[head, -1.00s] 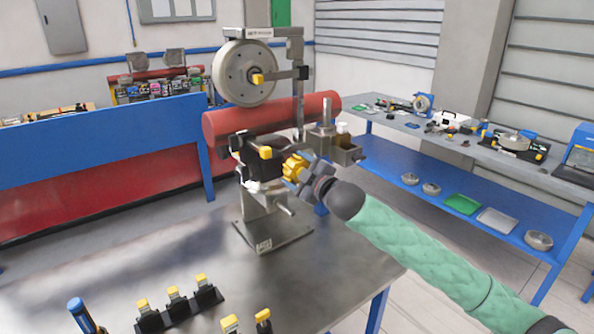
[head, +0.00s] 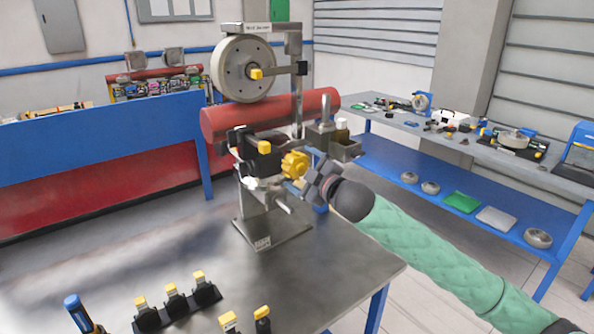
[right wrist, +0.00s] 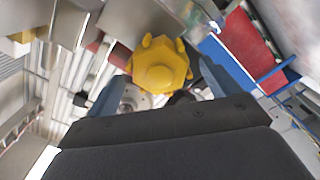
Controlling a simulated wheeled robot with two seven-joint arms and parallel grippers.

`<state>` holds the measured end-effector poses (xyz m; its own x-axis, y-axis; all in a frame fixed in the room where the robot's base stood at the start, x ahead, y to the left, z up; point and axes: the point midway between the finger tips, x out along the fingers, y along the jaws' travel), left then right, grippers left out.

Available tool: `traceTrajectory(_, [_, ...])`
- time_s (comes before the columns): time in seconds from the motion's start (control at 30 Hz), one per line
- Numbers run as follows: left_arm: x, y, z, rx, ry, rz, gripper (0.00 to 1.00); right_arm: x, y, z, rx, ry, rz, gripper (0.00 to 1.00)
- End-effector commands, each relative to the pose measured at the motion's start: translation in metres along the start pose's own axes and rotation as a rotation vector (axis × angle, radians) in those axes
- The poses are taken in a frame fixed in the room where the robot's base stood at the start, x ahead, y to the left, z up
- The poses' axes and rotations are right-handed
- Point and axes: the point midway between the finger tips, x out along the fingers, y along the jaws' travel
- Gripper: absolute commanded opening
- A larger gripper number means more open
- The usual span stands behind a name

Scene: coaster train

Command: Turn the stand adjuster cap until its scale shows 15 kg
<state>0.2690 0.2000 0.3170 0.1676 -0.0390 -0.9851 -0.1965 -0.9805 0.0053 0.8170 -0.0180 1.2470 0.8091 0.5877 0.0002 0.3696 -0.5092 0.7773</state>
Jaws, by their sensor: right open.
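The stand adjuster cap is a yellow lobed knob (head: 295,164) on the right side of the stand (head: 270,232), which stands on the metal table. My right gripper (head: 309,177) is just right of the cap, facing it. In the right wrist view the cap (right wrist: 160,66) sits at the top middle, beyond and between the spread fingers (right wrist: 158,90). The gripper looks open, with nothing held. I cannot read any kg scale in these views. My left gripper is not in view.
A wheel (head: 244,69) is mounted at the top of the stand. A small tray with a bottle (head: 342,131) is close above my right gripper. Several yellow-topped black pieces (head: 172,300) and a blue-handled tool (head: 80,312) are at the table's front. The table's middle is clear.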

Motion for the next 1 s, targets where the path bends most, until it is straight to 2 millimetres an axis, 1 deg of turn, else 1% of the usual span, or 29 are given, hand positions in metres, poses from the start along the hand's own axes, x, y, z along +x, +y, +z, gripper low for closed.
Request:
traceTrajectory(0.03, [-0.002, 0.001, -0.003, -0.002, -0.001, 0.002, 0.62, -0.008, -0.003, 0.003, -0.001, 0.000, 0.000, 0.88])
traceTrajectory(0.2, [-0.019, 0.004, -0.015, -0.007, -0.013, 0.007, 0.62, -0.029, -0.003, 0.003, 0.000, -0.001, -0.001, 0.88])
traceTrajectory(0.4, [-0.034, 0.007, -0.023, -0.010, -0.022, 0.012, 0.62, -0.045, -0.002, 0.002, 0.000, -0.001, -0.001, 0.88])
traceTrajectory(0.57, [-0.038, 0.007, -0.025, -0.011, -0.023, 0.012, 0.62, -0.049, -0.001, 0.001, 0.001, -0.001, -0.002, 0.88])
traceTrajectory(0.83, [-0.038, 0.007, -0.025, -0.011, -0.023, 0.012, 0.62, -0.049, -0.001, 0.001, 0.001, -0.001, -0.002, 0.88])
traceTrajectory(0.93, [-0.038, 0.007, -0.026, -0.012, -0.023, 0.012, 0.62, -0.050, -0.006, 0.003, 0.011, -0.008, -0.004, 0.88])
traceTrajectory(1.0, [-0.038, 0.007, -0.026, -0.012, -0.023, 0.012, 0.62, -0.052, -0.015, 0.007, 0.030, -0.021, -0.008, 0.88])
